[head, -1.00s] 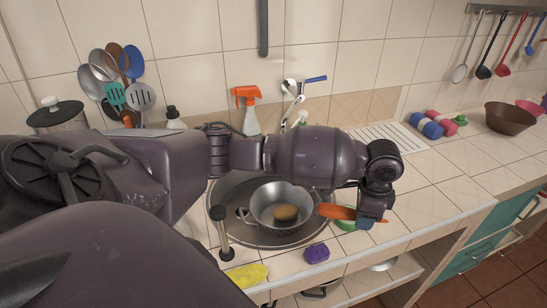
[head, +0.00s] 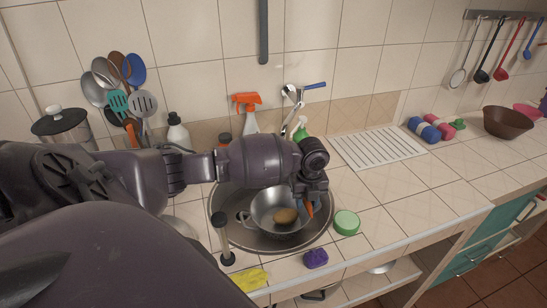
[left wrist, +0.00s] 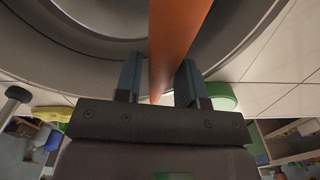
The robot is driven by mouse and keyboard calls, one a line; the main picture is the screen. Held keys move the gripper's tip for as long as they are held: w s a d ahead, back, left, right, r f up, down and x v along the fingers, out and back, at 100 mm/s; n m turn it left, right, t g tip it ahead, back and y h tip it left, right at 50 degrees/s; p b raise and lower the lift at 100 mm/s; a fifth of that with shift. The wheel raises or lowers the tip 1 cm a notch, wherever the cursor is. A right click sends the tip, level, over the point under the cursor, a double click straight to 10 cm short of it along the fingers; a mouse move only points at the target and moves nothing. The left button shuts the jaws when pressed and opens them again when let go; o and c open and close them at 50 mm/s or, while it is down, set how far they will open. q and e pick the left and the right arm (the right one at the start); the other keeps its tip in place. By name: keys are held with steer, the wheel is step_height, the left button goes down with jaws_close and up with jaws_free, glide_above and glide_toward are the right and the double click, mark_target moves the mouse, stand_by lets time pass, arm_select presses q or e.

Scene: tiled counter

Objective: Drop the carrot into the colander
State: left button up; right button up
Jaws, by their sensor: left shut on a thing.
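My left gripper (head: 307,204) is at the right rim of the metal colander (head: 262,211). It is shut on the orange carrot (head: 310,210), which shows small between the fingers in the head view. In the left wrist view the carrot (left wrist: 174,45) stretches away from between the blue-grey fingers (left wrist: 158,84). The colander stands in the round sink and holds a brown potato-like item (head: 285,216). The gripper hides part of the colander's right side. My right gripper is not in view.
A green round sponge or lid (head: 346,222) lies right of the sink, and a purple sponge (head: 315,258) lies in front. A yellow cloth (head: 250,279) is at the counter's front edge. A dark-topped upright handle (head: 222,232) stands at the sink's left front. A spray bottle (head: 247,112) stands behind.

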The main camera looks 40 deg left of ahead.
arm_select(q)
steer(key=s+a+f+m+p, duration=0.1)
steer(key=s+a+f+m, duration=0.15)
steer(key=a+m, duration=0.6)
steer(key=shift+n, duration=0.65)
steer(key=shift+s+a+f, duration=0.1)
steer(key=shift+a+f, duration=0.2)
steer(key=shift+f, duration=0.7)
steer(key=shift+s+a+f, duration=0.1)
steer(key=shift+a+f, duration=0.15)
steer(key=shift+f, duration=0.75)
steer(key=shift+s+a+f, duration=0.1)
steer(key=shift+a+f, duration=0.2)
steer(key=shift+f, duration=0.7)
steer(key=o, duration=1)
step_height(320, 180, up, 11)
steer(key=shift+f+b, duration=0.1)
steer(key=shift+b, duration=0.25)
